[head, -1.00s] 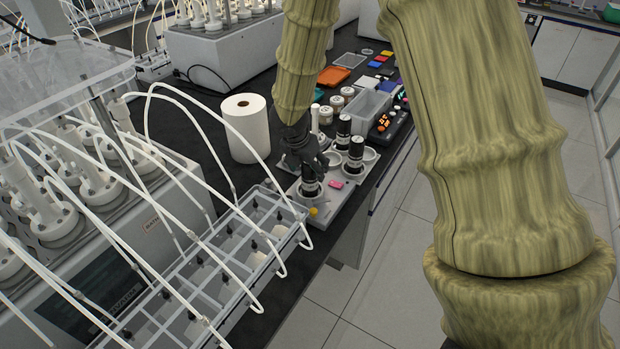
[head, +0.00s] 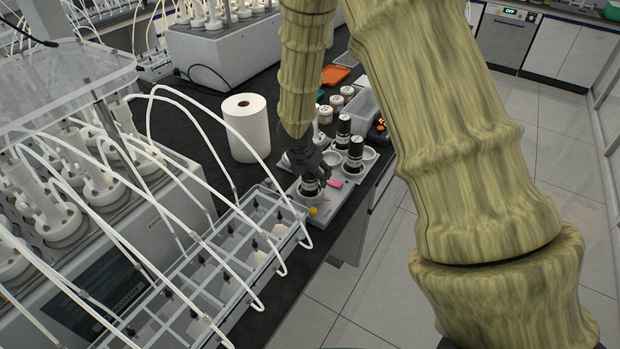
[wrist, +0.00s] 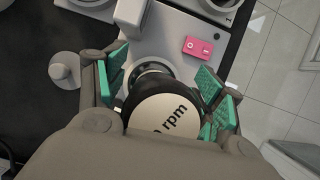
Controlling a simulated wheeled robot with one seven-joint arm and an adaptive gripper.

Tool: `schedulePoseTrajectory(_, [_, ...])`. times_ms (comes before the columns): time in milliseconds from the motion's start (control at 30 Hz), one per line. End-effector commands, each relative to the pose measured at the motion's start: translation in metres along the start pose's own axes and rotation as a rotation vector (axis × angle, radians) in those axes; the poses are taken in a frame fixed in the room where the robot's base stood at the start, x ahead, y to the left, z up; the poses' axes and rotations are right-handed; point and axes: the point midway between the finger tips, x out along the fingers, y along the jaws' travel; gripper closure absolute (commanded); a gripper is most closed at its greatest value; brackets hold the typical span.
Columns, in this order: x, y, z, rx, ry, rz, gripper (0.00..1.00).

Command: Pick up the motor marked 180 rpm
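In the head view this black motor (head: 310,188) stands upright at the near end of a light grey holder (head: 333,204). My gripper (head: 308,166) is down over its upper part. In the wrist view the teal-padded fingers of my gripper (wrist: 166,78) are apart, one on each side of the motor. The pads look close to it, with no clear grip. Two similar motors stand behind, one farther (head: 343,131) and one nearer (head: 355,152).
A pink block (head: 335,184) lies on the holder beside the motor, and a yellow knob (head: 313,211) is at its near end. A white paper roll (head: 247,130) stands to the left. A clear rack with white tubes (head: 230,262) is in front. Several jars stand behind.

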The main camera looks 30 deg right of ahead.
Motion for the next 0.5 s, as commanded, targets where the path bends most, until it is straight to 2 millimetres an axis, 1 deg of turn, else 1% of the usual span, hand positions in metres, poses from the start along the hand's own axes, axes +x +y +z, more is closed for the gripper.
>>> schedulePoseTrajectory(33, [-0.0001,0.0,-0.0001,0.0,0.0,0.0,0.41])
schedulePoseTrajectory(167, [-0.0001,0.0,-0.0002,0.0,0.0,0.0,0.64])
schedulePoseTrajectory(200, [-0.0001,0.0,-0.0002,0.0,0.0,0.0,0.72])
schedulePoseTrajectory(267, [-0.0001,0.0,-0.0002,0.0,0.0,0.0,0.82])
schedulePoseTrajectory(300, [-0.0001,0.0,-0.0002,0.0,0.0,0.0,0.9])
schedulePoseTrajectory(367, [-0.0005,0.0002,0.0002,0.0,0.0,0.0,1.0])
schedulePoseTrajectory(500, [-0.0005,0.0001,0.0002,0.0,0.0,0.0,1.0])
